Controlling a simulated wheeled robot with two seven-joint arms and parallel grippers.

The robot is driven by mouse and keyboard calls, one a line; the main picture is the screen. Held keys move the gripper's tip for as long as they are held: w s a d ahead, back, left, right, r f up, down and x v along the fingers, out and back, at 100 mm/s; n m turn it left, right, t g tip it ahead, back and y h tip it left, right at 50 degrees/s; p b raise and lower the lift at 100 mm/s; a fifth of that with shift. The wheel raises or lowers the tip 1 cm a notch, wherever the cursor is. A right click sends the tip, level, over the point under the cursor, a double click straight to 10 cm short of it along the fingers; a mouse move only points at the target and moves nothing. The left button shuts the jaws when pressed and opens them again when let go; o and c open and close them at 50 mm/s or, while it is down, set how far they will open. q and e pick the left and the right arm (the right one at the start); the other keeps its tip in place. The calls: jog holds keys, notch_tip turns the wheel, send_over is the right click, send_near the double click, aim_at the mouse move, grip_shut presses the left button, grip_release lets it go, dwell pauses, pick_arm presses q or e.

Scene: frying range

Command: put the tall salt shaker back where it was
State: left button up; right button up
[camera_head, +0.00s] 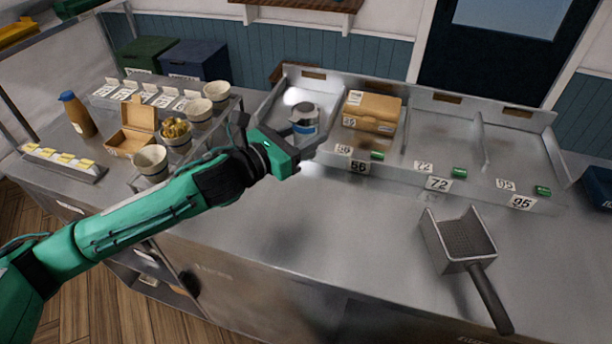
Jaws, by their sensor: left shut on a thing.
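The salt shaker (305,118) is a pale cylinder with a grey top and a blue band. It is at the left end of the steel tray unit, in front of the left bay. My left gripper (306,138) reaches in from the left and is shut on the shaker, which looks roughly upright. The gripper covers its lower part, so I cannot tell whether its base touches the steel. My right gripper is out of view.
A cardboard box (371,112) stands in the bay right of the shaker. Number tags 56, 72 and 95 line the tray front (400,175). A fry scoop (459,239) lies at right. Cups, an open carton (133,128) and a bottle (77,114) stand left. The middle counter is clear.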

pick_arm(q)
jog(key=shift+f+p, duration=0.45)
jog(key=shift+f, duration=5.55)
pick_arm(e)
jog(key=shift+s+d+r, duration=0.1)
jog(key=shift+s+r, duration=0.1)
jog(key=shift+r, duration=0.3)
pick_arm(q)
jog(key=shift+f, duration=0.25)
jog(key=o, duration=1.3)
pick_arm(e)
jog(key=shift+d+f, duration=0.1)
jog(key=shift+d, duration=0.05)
pick_arm(q)
jog(key=shift+r, duration=0.1)
